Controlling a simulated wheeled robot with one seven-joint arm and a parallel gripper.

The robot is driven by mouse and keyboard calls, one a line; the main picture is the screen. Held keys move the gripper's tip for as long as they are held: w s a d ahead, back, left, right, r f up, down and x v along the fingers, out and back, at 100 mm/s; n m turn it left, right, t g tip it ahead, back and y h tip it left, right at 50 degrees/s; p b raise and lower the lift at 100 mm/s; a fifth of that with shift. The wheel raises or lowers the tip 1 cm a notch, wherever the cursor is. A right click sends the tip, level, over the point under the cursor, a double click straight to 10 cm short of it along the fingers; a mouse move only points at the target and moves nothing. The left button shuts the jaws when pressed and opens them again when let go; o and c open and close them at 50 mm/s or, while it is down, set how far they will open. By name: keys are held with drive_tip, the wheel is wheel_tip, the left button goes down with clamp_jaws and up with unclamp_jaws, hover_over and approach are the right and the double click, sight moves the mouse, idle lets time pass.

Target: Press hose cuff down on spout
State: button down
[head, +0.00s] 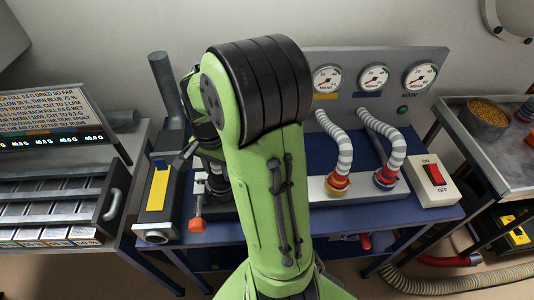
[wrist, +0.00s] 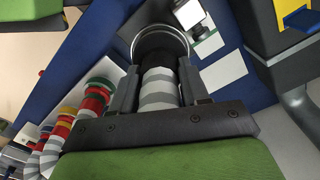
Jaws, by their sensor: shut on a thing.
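My gripper (wrist: 158,85) is shut on a grey-and-white striped hose (wrist: 158,92), with one finger on each side of it. The hose ends in a dark cuff (wrist: 160,44) in the wrist view. A pale metal ring (wrist: 184,36) shows around the cuff's far end; I cannot tell whether this is the spout's rim or how far the cuff sits on it. In the head view my green arm covers most of the gripper, the held hose and the spout area.
Two other striped hoses (head: 342,150) (head: 395,150) stand on red cuffs to the right, below a gauge panel (head: 435,60). A red switch box (head: 433,180) sits at the bench's right. A yellow-marked grey unit (head: 158,188) and an orange knob (head: 198,225) are left of my arm.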

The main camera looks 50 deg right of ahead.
sight(218, 169)
drive_tip(key=shift+f+b, duration=0.5)
drive_tip(key=shift+f, duration=0.2)
drive_tip(key=shift+c, duration=2.4)
unclamp_jaws()
drive_tip(key=shift+r, duration=0.1)
drive_tip(key=shift+c, duration=1.4)
wheel_tip(218, 169, up, 7)
drive_tip(key=p, duration=0.6)
drive_tip(key=shift+r, duration=0.1)
